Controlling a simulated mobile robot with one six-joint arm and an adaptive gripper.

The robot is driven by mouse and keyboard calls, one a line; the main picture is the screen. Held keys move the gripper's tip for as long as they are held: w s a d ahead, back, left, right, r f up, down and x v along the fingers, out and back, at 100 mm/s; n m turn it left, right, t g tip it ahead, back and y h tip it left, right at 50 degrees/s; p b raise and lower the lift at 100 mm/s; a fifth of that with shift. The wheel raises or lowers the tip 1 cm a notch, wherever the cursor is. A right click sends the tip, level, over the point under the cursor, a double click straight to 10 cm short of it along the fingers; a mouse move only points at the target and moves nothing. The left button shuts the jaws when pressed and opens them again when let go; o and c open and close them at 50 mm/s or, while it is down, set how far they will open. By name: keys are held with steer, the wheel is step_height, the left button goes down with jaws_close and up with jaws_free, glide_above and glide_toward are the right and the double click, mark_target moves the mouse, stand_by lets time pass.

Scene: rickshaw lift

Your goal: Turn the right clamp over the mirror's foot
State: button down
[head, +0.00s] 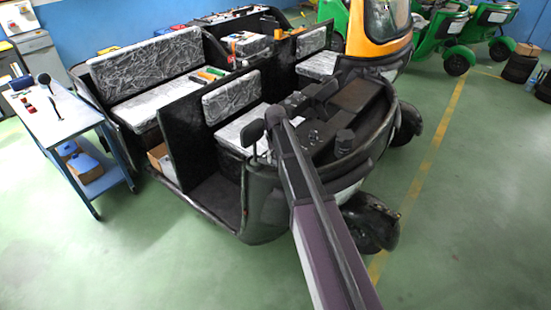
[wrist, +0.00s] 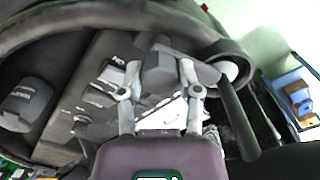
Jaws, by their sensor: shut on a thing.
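In the wrist view, my gripper (wrist: 160,66) has its two pale fingers on either side of a dark grey block, which appears to be the right clamp (wrist: 158,74). A dark bar runs from this block toward a round dark fitting with a pale end (wrist: 231,70), probably the mirror's foot. A dark stem (wrist: 238,118) slants down from that fitting. In the head view, a dark mirror (head: 252,132) stands at the rickshaw's front rim, beside the end of my arm. My arm hides the clamp and the fingertips there.
The open rickshaw body (head: 190,150) has silver-covered seats and a dashboard (head: 345,110). A blue-framed trolley (head: 60,115) at the left carries another mirror-like part (head: 44,80). Green and orange rickshaws stand behind.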

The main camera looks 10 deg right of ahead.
steer(key=shift+s, duration=0.15)
stand_by(0.3)
steer(key=shift+c, duration=1.5)
jaws_free()
